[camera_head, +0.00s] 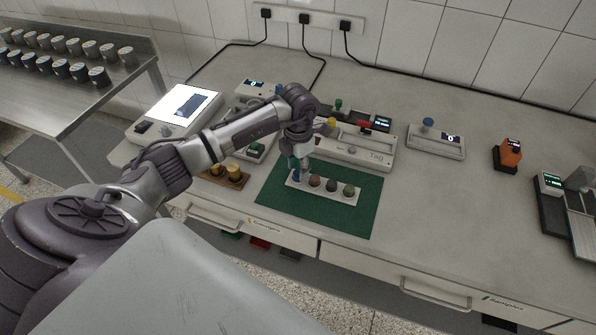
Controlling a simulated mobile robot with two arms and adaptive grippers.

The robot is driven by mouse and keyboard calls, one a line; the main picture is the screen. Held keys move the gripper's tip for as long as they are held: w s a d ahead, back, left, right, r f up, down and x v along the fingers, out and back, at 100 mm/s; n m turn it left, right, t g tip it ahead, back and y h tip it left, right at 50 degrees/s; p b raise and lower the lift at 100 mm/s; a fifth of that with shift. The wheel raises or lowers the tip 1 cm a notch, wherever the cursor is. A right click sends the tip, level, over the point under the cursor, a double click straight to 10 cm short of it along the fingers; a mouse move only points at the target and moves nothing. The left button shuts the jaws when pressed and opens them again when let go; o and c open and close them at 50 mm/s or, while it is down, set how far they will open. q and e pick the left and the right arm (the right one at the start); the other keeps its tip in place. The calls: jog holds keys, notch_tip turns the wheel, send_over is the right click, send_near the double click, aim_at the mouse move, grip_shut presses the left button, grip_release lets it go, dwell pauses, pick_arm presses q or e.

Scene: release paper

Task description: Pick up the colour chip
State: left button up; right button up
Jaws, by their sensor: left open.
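A white strip (322,190) lies on a green mat (365,213) and carries a row of several small round coloured pieces, which may be the colour chips. A brownish one (315,181), a dark one (332,185) and a green one (349,190) show clearly. A blue one (295,176) at the left end is partly hidden by my left gripper (300,170). My left gripper is open and points down at that left end. I cannot tell whether its fingers touch the blue piece. My right gripper is not in view.
A long pale device (358,150) stands just behind the mat. A wooden block with yellow knobs (224,175) is left of it. A screen device (175,113) stands further left, an orange device (508,154) at right.

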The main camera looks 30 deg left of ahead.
pick_arm(q)
jog(key=shift+f, duration=0.85)
jog(key=c, duration=0.6)
jog(key=shift+r, duration=0.15)
